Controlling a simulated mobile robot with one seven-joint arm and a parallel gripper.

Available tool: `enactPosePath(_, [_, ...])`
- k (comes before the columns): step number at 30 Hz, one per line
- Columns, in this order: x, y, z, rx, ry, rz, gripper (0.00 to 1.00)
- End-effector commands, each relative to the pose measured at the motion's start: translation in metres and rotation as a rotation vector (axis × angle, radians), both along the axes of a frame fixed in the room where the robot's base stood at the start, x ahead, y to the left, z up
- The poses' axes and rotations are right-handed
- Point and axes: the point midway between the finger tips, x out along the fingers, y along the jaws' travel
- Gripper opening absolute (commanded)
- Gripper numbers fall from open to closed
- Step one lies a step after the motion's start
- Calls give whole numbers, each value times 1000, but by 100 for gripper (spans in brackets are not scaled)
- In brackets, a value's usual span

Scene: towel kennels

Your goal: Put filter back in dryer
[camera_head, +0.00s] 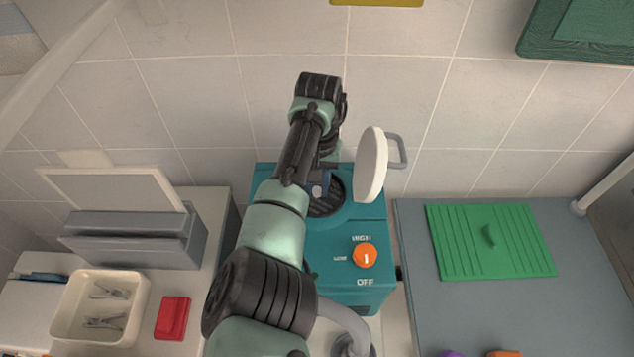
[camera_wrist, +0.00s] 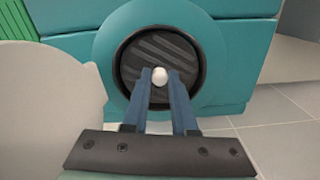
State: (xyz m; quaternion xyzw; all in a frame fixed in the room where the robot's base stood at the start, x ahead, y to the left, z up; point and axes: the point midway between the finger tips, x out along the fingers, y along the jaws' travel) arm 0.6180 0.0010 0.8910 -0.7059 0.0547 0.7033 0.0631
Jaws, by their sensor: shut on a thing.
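The teal dryer (camera_head: 347,225) stands in the middle, its round opening ringed in teal. A dark, ridged round filter (camera_head: 328,207) with a pale knob lies at this opening. The wrist view shows the filter (camera_wrist: 150,50) inside the dark rim, its knob (camera_wrist: 160,76) between my fingertips. My gripper (camera_wrist: 160,78) is shut on this knob; in the head view my gripper (camera_head: 318,188) is partly hidden by my arm. I cannot tell whether the filter is fully seated. The white round lid (camera_head: 371,165) with a grey handle stands open, right of the opening.
An orange dial (camera_head: 365,256) is on the dryer. At right, a green ridged panel (camera_head: 490,242) lies on a grey table (camera_head: 590,300). At left are a cream tray (camera_head: 57,306) of metal clips, a red box (camera_head: 172,318) and a grey box (camera_head: 140,252). A tiled wall is behind.

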Motion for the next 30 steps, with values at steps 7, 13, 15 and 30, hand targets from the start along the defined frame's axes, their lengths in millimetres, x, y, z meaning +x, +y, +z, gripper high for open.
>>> enactPosePath(7, [-1,0,-3,-1,0,-1,0])
enactPosePath(13, [-1,0,-3,0,0,-1,0])
enactPosePath(15, [-1,0,-3,0,0,0,0])
enactPosePath(30, [-1,0,-7,0,0,0,0])
